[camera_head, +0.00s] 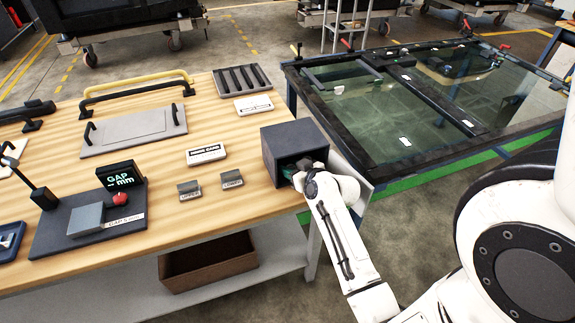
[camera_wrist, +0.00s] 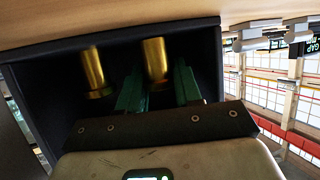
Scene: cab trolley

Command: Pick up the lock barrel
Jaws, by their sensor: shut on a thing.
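Two brass cylinders, which look like lock barrels, show in the wrist view inside a dark box (camera_wrist: 40,110). My gripper (camera_wrist: 160,72) has its green fingers on either side of the right-hand lock barrel (camera_wrist: 155,58) and is shut on it. The other brass cylinder (camera_wrist: 94,72) stands to the left, apart from the fingers. In the head view the dark box (camera_head: 296,132) sits at the bench's right edge with its open side toward my arm. My gripper (camera_head: 289,171) reaches into that opening; the barrels are hidden there.
The box walls surround my fingers closely. Two small grey blocks (camera_head: 188,188) (camera_head: 232,179) with labels and a white sign (camera_head: 206,154) lie left of the box on the wooden bench (camera_head: 255,205).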

